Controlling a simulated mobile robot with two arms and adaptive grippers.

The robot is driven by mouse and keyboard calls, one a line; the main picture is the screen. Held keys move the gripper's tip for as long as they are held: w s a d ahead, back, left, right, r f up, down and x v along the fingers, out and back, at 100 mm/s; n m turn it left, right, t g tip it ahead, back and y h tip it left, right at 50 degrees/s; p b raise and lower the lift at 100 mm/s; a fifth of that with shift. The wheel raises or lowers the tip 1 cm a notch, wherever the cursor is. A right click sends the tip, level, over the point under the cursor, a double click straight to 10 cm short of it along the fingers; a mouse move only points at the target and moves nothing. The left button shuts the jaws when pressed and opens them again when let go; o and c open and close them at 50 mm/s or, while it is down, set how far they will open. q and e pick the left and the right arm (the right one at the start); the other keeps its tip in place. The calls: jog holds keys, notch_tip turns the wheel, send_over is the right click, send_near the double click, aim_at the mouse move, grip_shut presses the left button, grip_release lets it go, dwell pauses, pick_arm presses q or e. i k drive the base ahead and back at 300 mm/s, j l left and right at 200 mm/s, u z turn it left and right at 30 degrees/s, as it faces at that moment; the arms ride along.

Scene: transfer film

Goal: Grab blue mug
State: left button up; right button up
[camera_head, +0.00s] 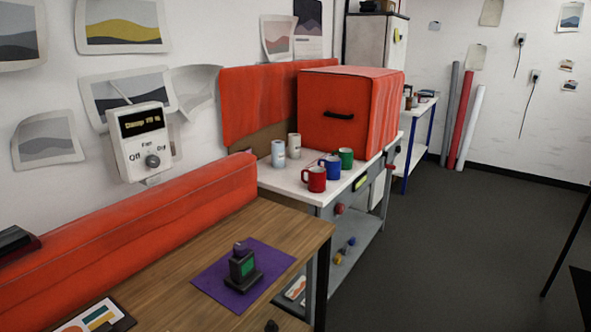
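The blue mug (330,167) stands upright on the white top of a grey workbench (285,182), in the middle of the view. A red mug (314,179) is close beside it at front left, and a green mug (346,158) is close beside it at back right. Two pale mugs, one bluish (278,154) and one cream (294,146), stand behind to the left. Neither of my grippers is in view.
A big red box (345,112) with a black handle stands behind the mugs. A wooden table (230,225) in front holds a purple mat (215,290) with a dark device (243,267). Open grey floor (450,240) lies to the right. Rolls (463,120) lean on the far wall.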

aim_at(334, 164)
jog(key=i+l+u, duration=0.65)
jog(key=l, duration=0.2)
jog(key=l+u, duration=0.25)
jog(key=i+l, duration=0.05)
jog(key=l, duration=0.05)
